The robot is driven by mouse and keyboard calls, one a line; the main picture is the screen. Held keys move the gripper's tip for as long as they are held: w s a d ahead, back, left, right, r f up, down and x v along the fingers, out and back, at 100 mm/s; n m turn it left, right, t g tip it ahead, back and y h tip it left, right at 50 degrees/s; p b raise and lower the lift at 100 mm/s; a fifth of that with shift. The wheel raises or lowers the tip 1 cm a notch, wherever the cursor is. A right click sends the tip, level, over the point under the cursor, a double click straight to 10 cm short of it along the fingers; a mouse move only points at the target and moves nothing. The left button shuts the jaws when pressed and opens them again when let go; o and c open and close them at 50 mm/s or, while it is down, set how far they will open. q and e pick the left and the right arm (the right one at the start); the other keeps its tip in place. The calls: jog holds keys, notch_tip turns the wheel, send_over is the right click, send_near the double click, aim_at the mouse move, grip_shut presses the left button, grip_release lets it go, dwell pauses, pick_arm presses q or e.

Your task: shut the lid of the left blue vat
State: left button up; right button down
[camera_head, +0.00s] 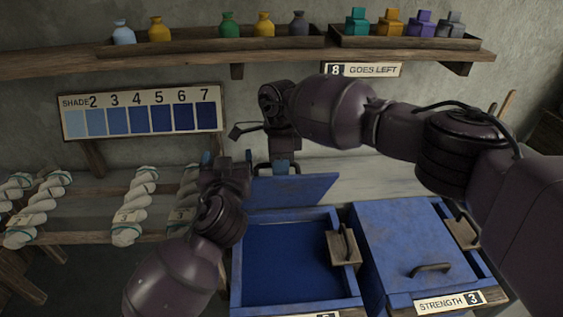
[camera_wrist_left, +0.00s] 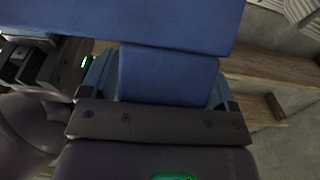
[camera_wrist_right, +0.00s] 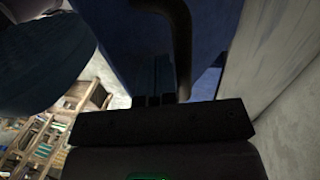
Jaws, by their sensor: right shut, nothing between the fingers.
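The left blue vat (camera_head: 236,262) stands open, with dark blue inside. Its blue lid (camera_head: 298,190) is tilted up at the back edge. My right gripper (camera_head: 281,167) points down behind the top of the lid. In the right wrist view its fingers (camera_wrist_right: 154,100) are together and empty, close beside a dark curved handle (camera_wrist_right: 180,45) on the blue lid; contact is unclear. My left gripper (camera_head: 226,160) is at the left of the lid. In the left wrist view its fingers (camera_wrist_left: 160,88) are wide apart, with a blue surface (camera_wrist_left: 168,75) showing between them.
The right vat (camera_head: 405,240) is shut, with a handle on its lid. A wooden block (camera_head: 343,246) sits at the open vat's right rim. White yarn skeins (camera_head: 135,205) lie on a shelf at left. A shelf with bottles (camera_head: 230,25) runs above.

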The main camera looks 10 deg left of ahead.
pick_arm(q)
jog(key=shift+o, duration=0.2)
pick_arm(e)
jog(key=shift+w+d+r, duration=0.1)
jog(key=shift+w+r, duration=0.05)
pick_arm(q)
jog(key=shift+s+d+f, duration=0.1)
jog(key=shift+s, duration=0.05)
